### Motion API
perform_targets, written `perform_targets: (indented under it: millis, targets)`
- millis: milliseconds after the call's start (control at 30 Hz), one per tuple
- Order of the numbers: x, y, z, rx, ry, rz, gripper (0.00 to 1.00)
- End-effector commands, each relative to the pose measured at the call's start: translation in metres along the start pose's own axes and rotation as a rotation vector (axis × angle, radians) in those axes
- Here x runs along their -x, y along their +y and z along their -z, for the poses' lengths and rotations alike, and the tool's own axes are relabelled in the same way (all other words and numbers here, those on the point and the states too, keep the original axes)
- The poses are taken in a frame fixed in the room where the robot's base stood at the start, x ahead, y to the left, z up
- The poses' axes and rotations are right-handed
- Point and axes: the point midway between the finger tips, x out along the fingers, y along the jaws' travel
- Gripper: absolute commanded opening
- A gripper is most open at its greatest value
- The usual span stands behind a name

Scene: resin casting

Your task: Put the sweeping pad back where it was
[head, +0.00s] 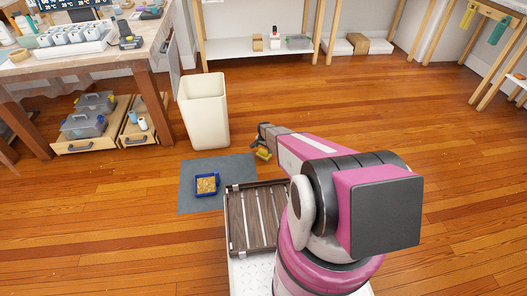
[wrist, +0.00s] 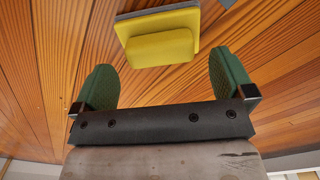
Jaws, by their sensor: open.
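The sweeping pad (wrist: 158,47) has a yellow block grip on a wider yellow plate with a grey layer at its edge. Wood floor shows around it in the wrist view. In the head view the yellow pad (head: 263,154) shows small, just right of the grey mat, partly covered by my gripper (head: 262,141). In the wrist view my gripper (wrist: 162,72) is open, with its green fingers apart. The pad's grip lies ahead of and between the fingertips, with gaps on both sides; I see no contact.
A blue tray (head: 206,185) with tan bits sits on the grey mat (head: 190,203). A cream bin (head: 203,108) stands behind the mat. A workbench (head: 95,62) with drawers beneath is at left, shelves at the back. Floor (head: 420,120) at right is clear.

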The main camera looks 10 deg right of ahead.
Motion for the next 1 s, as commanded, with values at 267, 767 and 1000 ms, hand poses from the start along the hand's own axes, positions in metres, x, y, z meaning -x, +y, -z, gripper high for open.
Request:
perform_targets:
  millis: [267, 767, 1000]
  targets:
    - [0.057, 0.002, -0.002, 0.0, 0.001, 0.001, 1.0]
    - [0.184, 0.046, -0.045, 0.124, 0.002, 0.002, 1.0]
    - [0.323, 0.129, -0.128, 0.378, 0.005, 0.003, 1.0]
